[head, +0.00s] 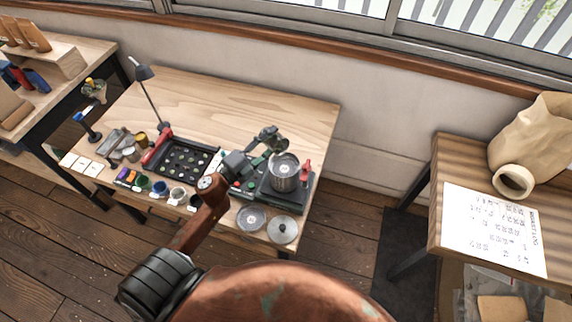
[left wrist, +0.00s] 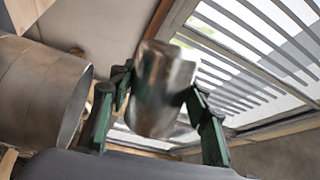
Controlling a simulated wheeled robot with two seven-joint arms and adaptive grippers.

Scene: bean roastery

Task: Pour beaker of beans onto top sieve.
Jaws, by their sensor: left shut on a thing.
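My left gripper (head: 272,141) is over the right part of the wooden workbench, just above the sieve stack (head: 284,176). In the left wrist view its green fingers (left wrist: 160,108) are shut on a shiny metal beaker (left wrist: 163,90), one finger on each side. The beaker looks tilted; its inside and any beans in it cannot be made out. The sieve stack is a round metal cylinder on a dark shaker base; its wall also shows large at the left of the left wrist view (left wrist: 45,88), apart from the beaker. My right gripper is not in view.
A mesh disc (head: 252,218) and a knobbed lid (head: 283,230) lie at the bench's front right. A dark tray (head: 182,160) stands left of my gripper, with small cups along the front. The back of the bench is clear. A side table with a sack (head: 540,140) stands right.

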